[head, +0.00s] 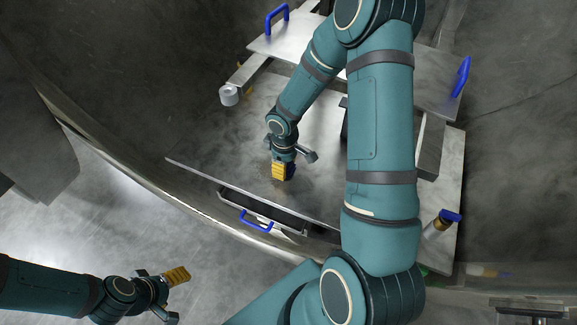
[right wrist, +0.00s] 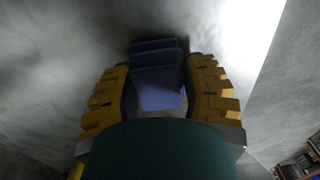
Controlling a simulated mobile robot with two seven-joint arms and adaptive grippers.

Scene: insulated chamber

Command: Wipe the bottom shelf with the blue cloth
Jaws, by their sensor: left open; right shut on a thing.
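The bottom shelf (head: 225,150) is a wide grey metal plate in the middle of the head view. My right gripper (head: 283,172) reaches down over it, near its front edge. In the right wrist view, my right gripper (right wrist: 160,92) is shut on the folded dark blue cloth (right wrist: 158,72), which lies between the yellow fingers. In the head view the cloth is mostly hidden by the fingers, and I cannot tell whether it touches the shelf. My left gripper (head: 176,296) is open and empty at the lower left, apart from the shelf.
A higher plate (head: 425,85) with blue handles (head: 461,76) overhangs the back. A blue-topped item (head: 441,222) stands at the right. A blue handle (head: 257,222) sits below the front edge. The shelf left of my right gripper is clear.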

